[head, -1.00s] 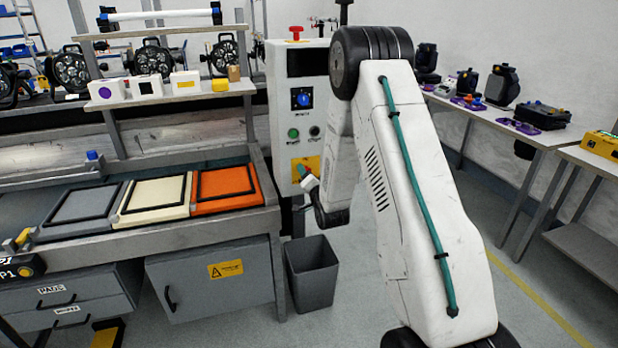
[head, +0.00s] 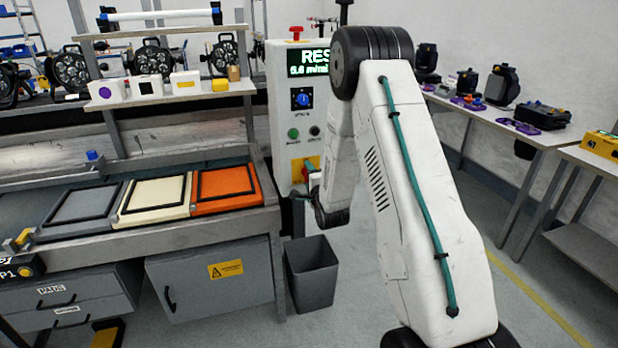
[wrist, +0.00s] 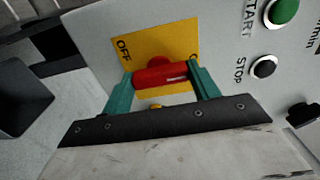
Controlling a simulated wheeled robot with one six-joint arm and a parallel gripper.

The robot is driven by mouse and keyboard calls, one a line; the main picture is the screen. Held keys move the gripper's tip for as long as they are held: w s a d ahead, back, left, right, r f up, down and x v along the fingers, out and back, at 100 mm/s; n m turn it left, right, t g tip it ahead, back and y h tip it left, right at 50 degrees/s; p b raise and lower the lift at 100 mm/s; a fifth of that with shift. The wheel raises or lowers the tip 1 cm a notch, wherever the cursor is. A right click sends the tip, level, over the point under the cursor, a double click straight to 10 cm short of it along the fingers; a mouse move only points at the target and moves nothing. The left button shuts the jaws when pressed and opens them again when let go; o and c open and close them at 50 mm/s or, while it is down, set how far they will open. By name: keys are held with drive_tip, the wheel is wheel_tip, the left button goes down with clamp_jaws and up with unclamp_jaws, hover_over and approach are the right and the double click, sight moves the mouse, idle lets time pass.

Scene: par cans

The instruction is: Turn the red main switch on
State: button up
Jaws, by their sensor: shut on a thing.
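The red main switch (wrist: 160,74) is a red handle on a yellow plate (wrist: 128,36) marked OFF at its upper left; a second label at the right edge is mostly hidden. In the wrist view my gripper (wrist: 162,84) has its two green fingers at either end of the handle, shut on it. In the head view the yellow plate (head: 297,172) is low on the white control cabinet (head: 282,118), and my arm hides part of it and most of my gripper. The cabinet's display (head: 309,63) is lit with green and white text.
A green START button (wrist: 282,11) and a black STOP button (wrist: 264,67) sit beside the switch. A blue knob (head: 302,98) is above them. A grey bin (head: 312,274) stands below the cabinet. The workbench with grey, cream and orange trays (head: 226,205) is at left.

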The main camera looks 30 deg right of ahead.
idle(0.5)
drive_tip(key=o, duration=1)
drive_tip(key=shift+s, duration=0.1)
drive_tip(key=v, duration=0.7)
drive_tip(key=shift+s+a, duration=0.15)
drive_tip(key=shift+s, duration=0.2)
